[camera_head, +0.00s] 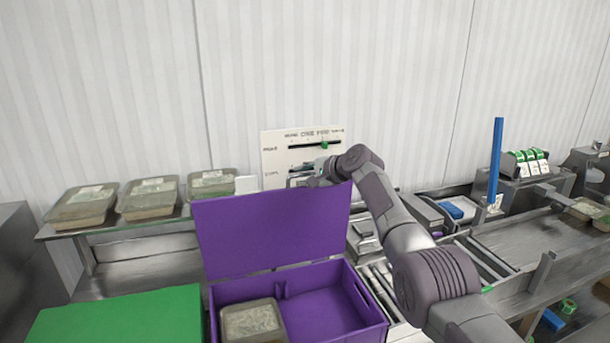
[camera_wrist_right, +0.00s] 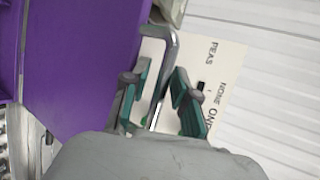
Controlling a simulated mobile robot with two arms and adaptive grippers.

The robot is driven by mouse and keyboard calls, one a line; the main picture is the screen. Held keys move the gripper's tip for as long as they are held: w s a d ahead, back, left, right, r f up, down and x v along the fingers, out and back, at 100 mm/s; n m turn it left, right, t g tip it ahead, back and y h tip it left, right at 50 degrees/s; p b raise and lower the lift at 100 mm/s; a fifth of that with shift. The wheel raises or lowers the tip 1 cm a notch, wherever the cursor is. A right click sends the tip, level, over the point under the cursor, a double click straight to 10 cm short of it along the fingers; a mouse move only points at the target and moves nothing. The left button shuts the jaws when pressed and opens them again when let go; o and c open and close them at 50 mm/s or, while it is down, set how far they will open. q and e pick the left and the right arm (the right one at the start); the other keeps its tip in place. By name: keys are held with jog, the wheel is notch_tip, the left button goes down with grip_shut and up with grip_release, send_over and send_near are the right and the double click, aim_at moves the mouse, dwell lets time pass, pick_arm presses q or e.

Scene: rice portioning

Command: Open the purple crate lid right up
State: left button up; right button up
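The purple crate (camera_head: 365,305) stands at the front centre. Its lid (camera_head: 270,230) is raised on the far side and stands roughly upright, tilted slightly back. The lid also fills the upper left of the right wrist view (camera_wrist_right: 85,60). My right gripper (camera_head: 312,174) is at the lid's top edge, partly hidden behind it. In the right wrist view its teal-padded fingers (camera_wrist_right: 160,88) are apart, with a bent grey metal handle (camera_wrist_right: 172,50) passing between them. Gaps show beside the handle, so it does not look gripped. My left gripper is not in view.
A clear-lidded rice tray (camera_head: 250,322) sits inside the crate at left. A green crate lid (camera_head: 120,318) is at lower left. Several trays stand on the metal shelf (camera_head: 115,229). A white panel with sliders (camera_head: 273,150) is on the wall behind; a roller conveyor lies at right.

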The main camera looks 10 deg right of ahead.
jog(key=shift+s+d+r, duration=0.1)
jog(key=shift+d+r, duration=0.05)
jog(key=shift+d, duration=0.05)
jog(key=shift+s+d+r, duration=0.25)
jog(key=shift+s+d, duration=0.05)
jog(key=shift+s, duration=0.15)
jog(key=v, duration=1)
jog(key=shift+s, duration=0.2)
